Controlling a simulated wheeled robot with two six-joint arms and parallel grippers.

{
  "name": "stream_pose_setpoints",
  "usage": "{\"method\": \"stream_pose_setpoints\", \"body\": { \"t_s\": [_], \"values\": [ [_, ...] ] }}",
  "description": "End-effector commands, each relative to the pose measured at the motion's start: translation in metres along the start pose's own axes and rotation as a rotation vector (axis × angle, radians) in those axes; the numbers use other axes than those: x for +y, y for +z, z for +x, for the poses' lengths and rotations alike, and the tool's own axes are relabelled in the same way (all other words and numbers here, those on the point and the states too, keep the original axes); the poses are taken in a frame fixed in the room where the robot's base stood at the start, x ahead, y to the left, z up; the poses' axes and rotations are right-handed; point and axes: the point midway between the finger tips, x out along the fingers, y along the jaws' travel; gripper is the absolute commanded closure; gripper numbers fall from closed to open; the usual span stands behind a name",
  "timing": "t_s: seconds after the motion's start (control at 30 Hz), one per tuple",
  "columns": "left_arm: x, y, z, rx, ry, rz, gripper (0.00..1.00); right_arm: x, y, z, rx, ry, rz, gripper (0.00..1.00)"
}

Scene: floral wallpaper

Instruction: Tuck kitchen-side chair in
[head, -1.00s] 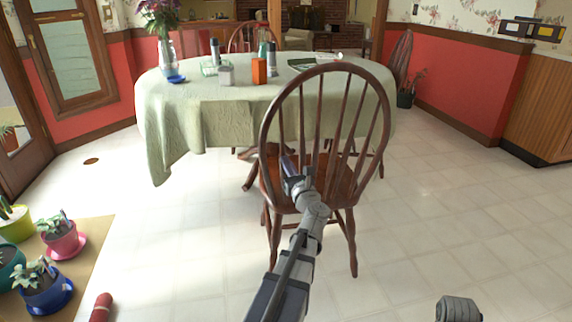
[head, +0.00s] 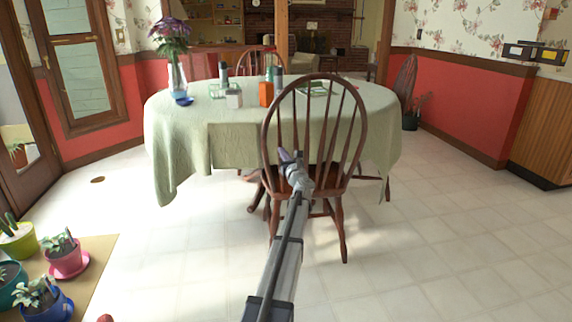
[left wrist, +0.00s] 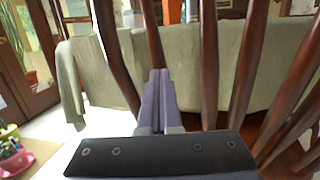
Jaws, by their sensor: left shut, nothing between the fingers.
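The brown spindle-back wooden chair (head: 342,187) stands upright on the near side of the table (head: 185,135), its back toward me. The table is covered with a pale green cloth that hides part of its base. My left gripper (head: 290,157) is shut and empty, at the lower part of the chair's back, among the spindles. In the left wrist view the shut fingers (left wrist: 157,85) point at the chair's spindles (left wrist: 209,70), with the tablecloth (left wrist: 185,70) behind them. I cannot tell whether the fingers touch a spindle. My right gripper does not show.
Potted plants (head: 66,254) stand on a tan mat (head: 95,262) at the lower left. The tiled floor at the right is clear. A vase of flowers (head: 176,75) stands on the table.

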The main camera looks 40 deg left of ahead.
Motion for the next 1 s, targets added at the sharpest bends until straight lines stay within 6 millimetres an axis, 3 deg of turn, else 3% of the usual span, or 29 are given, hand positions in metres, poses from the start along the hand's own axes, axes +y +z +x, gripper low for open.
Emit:
{"method": "stream_pose_setpoints", "body": {
  "t_s": [0.03,0.1,0.3,1.0],
  "values": [
    [-0.004,-0.003,0.018,0.000,0.001,0.001,1.00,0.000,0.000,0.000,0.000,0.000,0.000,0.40],
    [-0.007,-0.005,0.030,0.000,0.000,0.001,1.00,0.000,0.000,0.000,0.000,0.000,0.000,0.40],
    [-0.012,-0.009,0.053,0.000,0.000,0.000,1.00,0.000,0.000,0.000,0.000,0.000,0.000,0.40],
    [-0.015,-0.011,0.068,0.000,-0.003,0.001,1.00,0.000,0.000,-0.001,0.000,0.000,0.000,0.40]
  ]
}}
